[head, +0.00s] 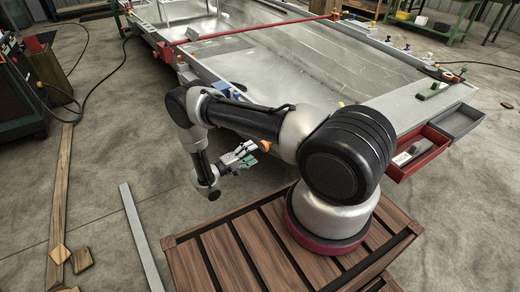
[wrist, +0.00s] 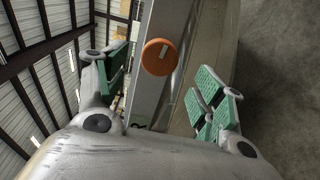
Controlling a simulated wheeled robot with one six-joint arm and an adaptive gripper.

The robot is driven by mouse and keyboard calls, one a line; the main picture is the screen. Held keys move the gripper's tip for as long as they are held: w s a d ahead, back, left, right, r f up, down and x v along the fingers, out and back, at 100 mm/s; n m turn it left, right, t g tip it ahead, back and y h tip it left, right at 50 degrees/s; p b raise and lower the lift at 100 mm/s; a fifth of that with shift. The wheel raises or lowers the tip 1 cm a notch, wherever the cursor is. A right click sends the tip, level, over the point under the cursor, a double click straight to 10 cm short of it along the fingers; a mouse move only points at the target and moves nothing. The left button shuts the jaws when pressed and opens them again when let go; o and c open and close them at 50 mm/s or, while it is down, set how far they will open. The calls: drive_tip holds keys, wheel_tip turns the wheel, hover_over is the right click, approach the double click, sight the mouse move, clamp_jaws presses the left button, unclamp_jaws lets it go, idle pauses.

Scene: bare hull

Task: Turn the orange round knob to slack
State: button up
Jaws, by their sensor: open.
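The orange round knob (wrist: 159,57) shows in the wrist view, on the side of a long grey metal beam (wrist: 200,45). A short pale mark on its face tilts slightly right of upright. My gripper (wrist: 165,82) has its green-padded fingers spread wide, with the knob beyond them and between them in the picture. They do not appear to touch it. In the head view my gripper (head: 242,154) is beside the near long side of the metal hull (head: 270,65).
A red bar (head: 250,29) crosses the hull. A red drawer (head: 420,152) and a grey drawer (head: 457,122) stick out at its right end. A pale strip (head: 141,240) and wood pieces (head: 60,255) lie on the floor at left.

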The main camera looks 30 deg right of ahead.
drive_tip(key=shift+s+a, duration=0.2)
drive_tip(key=shift+a, duration=0.95)
drive_tip(key=shift+s+a, duration=0.15)
drive_tip(key=shift+a, duration=1)
